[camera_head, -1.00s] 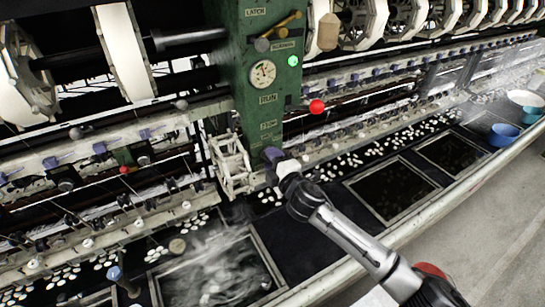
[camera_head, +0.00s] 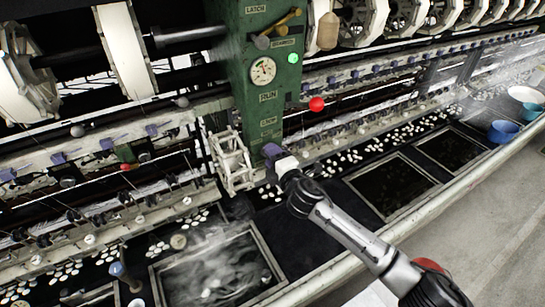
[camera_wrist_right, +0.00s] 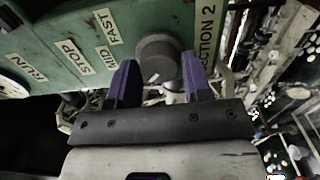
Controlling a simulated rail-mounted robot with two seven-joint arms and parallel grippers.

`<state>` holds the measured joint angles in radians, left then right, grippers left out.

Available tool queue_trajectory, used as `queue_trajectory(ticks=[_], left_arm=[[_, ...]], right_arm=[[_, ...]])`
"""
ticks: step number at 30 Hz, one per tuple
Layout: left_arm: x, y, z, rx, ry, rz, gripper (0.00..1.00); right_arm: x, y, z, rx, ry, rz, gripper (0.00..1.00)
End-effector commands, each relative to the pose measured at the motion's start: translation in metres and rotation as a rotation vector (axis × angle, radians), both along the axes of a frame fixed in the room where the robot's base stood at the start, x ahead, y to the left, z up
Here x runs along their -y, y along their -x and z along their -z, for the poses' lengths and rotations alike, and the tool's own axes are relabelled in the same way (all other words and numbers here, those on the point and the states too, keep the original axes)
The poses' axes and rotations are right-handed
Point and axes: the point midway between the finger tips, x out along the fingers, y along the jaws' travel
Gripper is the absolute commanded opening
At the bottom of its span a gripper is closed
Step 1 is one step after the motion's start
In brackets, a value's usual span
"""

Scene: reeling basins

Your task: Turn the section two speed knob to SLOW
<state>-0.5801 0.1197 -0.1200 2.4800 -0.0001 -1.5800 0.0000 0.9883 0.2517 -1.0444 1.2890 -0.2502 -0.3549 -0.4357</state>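The section two speed knob (camera_wrist_right: 157,60) is a grey round knob on a green panel, beside the label SECTION 2 (camera_wrist_right: 208,35). A small pale mark shows on its near side. The labels MID (camera_wrist_right: 103,52) and FAST (camera_wrist_right: 107,26) are to its left; no SLOW label is readable. My right gripper (camera_wrist_right: 160,68) is open, with one purple finger on each side of the knob. A gap shows beside the knob at the fingertips; I cannot tell whether either finger touches it. In the head view my right gripper (camera_head: 271,153) is at the foot of the green column, hiding the knob. My left gripper is out of view.
A white metal frame (camera_head: 232,162) stands close left of my right gripper. A steaming basin (camera_head: 215,275) lies below; blue bowls (camera_head: 503,132) are far right.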

Motion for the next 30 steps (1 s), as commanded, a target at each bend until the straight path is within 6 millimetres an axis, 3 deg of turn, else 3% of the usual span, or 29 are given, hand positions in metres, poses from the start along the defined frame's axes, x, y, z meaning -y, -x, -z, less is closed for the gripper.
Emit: queue_trajectory(ticks=[6, 17, 30], left_arm=[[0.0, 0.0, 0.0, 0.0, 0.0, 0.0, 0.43], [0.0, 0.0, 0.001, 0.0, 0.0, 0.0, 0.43], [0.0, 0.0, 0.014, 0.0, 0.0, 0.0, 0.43]], right_arm=[[0.0, 0.0, 0.0, 0.0, -0.001, 0.0, 0.64], [0.003, 0.006, 0.0, 0.0, -0.002, -0.001, 0.64], [0.037, 0.065, 0.002, 0.0, -0.001, -0.001, 0.64]])
